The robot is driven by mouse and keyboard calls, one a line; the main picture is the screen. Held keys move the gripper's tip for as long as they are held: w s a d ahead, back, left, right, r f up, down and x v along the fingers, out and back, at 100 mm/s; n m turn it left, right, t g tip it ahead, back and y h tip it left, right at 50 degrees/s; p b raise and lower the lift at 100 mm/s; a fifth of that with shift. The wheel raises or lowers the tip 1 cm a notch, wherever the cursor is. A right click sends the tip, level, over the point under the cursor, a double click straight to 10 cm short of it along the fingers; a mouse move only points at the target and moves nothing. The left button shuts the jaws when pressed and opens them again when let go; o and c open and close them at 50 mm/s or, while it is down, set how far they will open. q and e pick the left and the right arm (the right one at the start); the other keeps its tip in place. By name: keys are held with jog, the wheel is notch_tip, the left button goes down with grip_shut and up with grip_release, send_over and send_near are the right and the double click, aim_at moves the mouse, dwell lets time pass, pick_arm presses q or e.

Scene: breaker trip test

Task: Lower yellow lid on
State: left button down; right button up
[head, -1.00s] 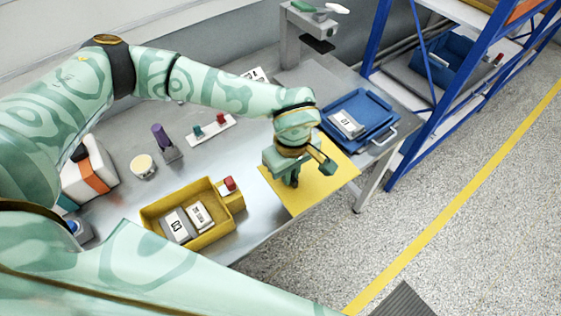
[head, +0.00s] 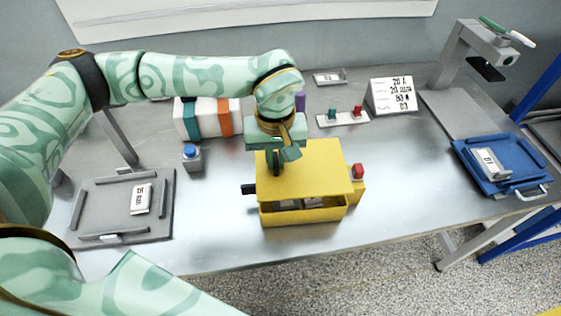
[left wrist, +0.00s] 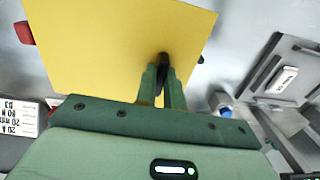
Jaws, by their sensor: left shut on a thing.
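My left gripper (head: 276,163) is shut on the flat yellow lid (head: 318,168), gripping near its left part. In the left wrist view the fingers (left wrist: 163,75) close on a dark piece on the lid (left wrist: 110,45). In the head view the lid lies over the yellow box (head: 305,214), roughly level. An opening along the box's near side still shows, with pale and dark items inside. Whether the lid touches the rim cannot be told. My right gripper is not in view.
A red switch (head: 358,171) stands at the box's right, a black piece (head: 248,189) at its left. A blue button (head: 191,152) stands left of it, beyond a grey tray (head: 92,210). A blue tray (head: 466,160) is at far right. Bare bench lies between.

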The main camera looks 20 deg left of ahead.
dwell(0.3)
pick_arm(q)
jog(key=shift+r, duration=0.1)
jog(key=shift+w+d+f+b, duration=0.1)
jog(key=shift+f+b, duration=0.75)
jog(key=shift+f, duration=1.95)
jog(key=c, duration=1.4)
grip_release()
notch_tip(320, 180, up, 16)
jog(key=p, duration=0.3)
jog(key=shift+r, duration=0.2)
